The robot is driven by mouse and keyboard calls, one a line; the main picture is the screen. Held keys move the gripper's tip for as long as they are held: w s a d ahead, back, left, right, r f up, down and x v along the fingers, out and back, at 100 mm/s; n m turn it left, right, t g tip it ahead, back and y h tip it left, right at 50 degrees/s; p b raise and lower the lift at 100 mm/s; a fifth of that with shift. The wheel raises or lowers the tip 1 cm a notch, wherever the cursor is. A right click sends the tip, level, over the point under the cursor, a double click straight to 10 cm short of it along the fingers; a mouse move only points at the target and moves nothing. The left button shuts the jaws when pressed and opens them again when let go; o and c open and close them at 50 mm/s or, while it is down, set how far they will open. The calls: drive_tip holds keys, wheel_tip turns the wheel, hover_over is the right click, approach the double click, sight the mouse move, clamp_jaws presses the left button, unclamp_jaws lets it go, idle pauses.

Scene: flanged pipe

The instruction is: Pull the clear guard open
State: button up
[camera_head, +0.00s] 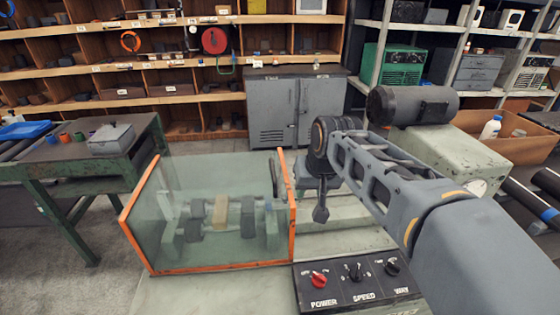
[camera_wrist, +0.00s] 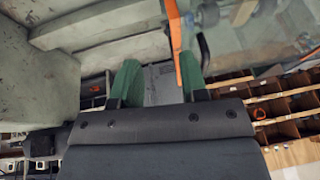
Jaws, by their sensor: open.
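The clear guard (camera_head: 208,210) is a see-through box with orange edges, standing over the rollers at the left of the machine in the head view. It appears closed over them. A slim dark handle (camera_head: 273,178) shows near its right orange edge. In the head view, my arm mostly hides the fingers.
A control panel (camera_head: 352,284) with a red knob is at the machine's front. A green-legged table (camera_head: 90,150) stands left. A grey cabinet (camera_head: 297,105) and wooden shelves (camera_head: 120,70) are behind. A grey motor (camera_head: 412,104) sits right, beyond my arm.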

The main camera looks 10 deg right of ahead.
drive_tip(key=y+p, duration=0.1)
approach(273, 169)
wheel_tip(273, 169, up, 4)
drive_tip(key=s+d, duration=0.2)
drive_tip(key=s, duration=0.1)
drive_tip(key=x, duration=0.9)
drive_tip(key=w+a+x, duration=0.1)
drive_tip(key=x, duration=0.3)
drive_tip(key=shift+w+p, duration=0.15)
drive_tip(key=shift+p, duration=0.25)
drive_tip(key=shift+r, duration=0.1)
clamp_jaws()
